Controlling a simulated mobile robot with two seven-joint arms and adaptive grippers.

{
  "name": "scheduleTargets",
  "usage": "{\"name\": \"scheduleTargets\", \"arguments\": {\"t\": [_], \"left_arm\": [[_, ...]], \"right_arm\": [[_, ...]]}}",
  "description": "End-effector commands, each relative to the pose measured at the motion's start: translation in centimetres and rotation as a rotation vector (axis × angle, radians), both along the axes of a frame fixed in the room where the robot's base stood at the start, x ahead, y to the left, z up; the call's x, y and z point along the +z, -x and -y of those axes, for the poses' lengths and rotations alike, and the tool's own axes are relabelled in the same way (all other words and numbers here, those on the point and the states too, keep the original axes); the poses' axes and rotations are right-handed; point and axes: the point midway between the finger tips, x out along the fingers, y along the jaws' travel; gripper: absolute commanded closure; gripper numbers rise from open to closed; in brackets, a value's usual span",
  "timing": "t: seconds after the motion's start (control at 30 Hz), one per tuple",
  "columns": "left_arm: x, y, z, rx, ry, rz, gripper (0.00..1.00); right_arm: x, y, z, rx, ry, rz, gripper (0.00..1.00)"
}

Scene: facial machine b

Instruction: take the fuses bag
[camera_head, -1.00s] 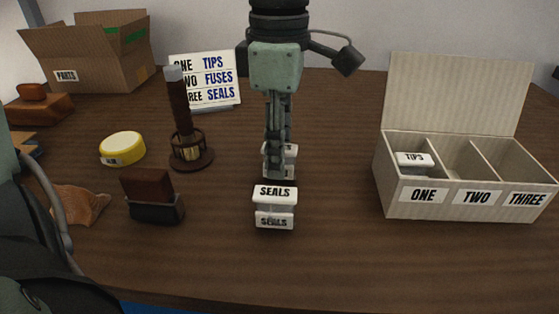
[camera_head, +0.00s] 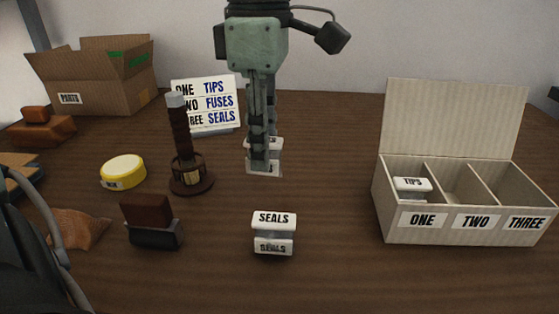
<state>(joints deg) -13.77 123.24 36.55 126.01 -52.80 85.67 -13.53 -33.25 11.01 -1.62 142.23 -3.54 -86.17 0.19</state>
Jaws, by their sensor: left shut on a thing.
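My left gripper (camera_head: 262,158) hangs fingers-down over the middle of the table. It is shut on a small white bag, the fuses bag (camera_head: 264,170), whose label I cannot read behind the fingers. The bag appears to be held above the table, behind the white seals bag (camera_head: 274,233), which stands apart from it with SEALS on it. An open cardboard box (camera_head: 437,235) with compartments ONE, TWO and THREE stands at the right. A white tips bag (camera_head: 412,187) lies in compartment ONE; TWO and THREE look empty. My right gripper is not in view.
A sign (camera_head: 208,103) reads ONE TIPS, TWO FUSES, THREE SEALS. A dark post (camera_head: 182,140), yellow tin (camera_head: 122,171), brown-black block (camera_head: 152,221) and PARTS carton (camera_head: 92,80) stand at the left. The table between the seals bag and compartment box is clear.

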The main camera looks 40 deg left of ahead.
Motion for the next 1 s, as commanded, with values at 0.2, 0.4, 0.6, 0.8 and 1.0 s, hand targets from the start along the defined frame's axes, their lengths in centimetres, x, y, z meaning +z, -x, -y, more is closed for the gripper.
{"name": "scheduleTargets", "arguments": {"t": [0.2,0.4,0.6,0.8,1.0], "left_arm": [[3.0,3.3,-3.5,0.001,0.007,0.009,1.0],[4.8,5.4,-5.8,0.0,0.005,0.006,1.0],[5.9,6.4,-6.8,0.0,0.002,0.002,1.0],[7.0,6.6,-7.0,0.0,0.0,0.0,1.0],[8.0,6.5,-7.0,0.001,0.001,0.0,1.0]], "right_arm": [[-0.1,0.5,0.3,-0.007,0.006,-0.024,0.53],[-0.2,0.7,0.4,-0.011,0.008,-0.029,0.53],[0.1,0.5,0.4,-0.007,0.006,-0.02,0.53],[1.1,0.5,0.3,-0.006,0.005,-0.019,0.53],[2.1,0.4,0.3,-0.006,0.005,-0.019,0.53]]}}
